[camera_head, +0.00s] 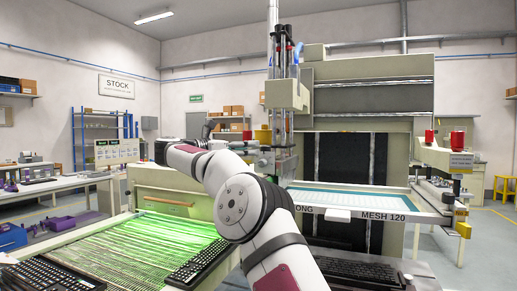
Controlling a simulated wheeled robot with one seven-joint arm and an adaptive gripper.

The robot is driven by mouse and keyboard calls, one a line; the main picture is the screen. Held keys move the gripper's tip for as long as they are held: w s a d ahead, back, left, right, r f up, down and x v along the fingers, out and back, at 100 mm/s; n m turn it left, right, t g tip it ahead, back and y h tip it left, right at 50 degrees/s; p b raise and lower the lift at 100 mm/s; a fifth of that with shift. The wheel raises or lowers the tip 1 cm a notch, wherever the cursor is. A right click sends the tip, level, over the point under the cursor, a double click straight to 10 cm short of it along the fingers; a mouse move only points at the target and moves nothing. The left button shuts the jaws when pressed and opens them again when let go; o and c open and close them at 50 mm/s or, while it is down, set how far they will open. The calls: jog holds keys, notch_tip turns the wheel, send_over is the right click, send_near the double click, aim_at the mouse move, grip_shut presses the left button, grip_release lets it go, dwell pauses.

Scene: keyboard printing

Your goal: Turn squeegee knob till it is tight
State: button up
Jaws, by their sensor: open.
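The printing press's squeegee unit (284,95) hangs on a vertical column right of the picture's middle. A small yellow-orange knob (263,136) shows on its left side; I take it for the squeegee knob, but it is too small to tell how tight it is. My arm rises from the bottom, bends at a large joint, and its far links reach right towards the unit. My gripper (265,161) is small and partly mixed with the machine parts just below that knob. It is open, and I cannot tell whether it touches anything.
The white screen frame (352,215), marked MESH 120, lies right of my arm. Red knobs (429,137) stand on the right-hand bracket. A green-lit conveyor (130,246) with keyboards (198,262) is at lower left. A workbench (60,184) stands at far left.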

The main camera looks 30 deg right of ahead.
jog(key=shift+s+a, duration=0.15)
jog(key=shift+a, duration=2.05)
jog(key=w+d+r+n+t+p, duration=0.2)
jog(key=d+r+n+t+p, duration=0.15)
jog(key=d+t+p, duration=0.2)
jog(key=n+t+y+p, duration=0.9)
jog(key=t+y+p, duration=0.15)
jog(key=p, duration=0.45)
send_near(267, 147)
jog(key=shift+g, duration=0.4)
jog(key=x, duration=0.4)
jog(key=b+x, duration=0.1)
jog(key=x, duration=0.2)
jog(key=b+x, duration=0.1)
jog(key=x, duration=0.3)
jog(key=shift+w+r, duration=0.3)
jog(key=shift+w, duration=0.05)
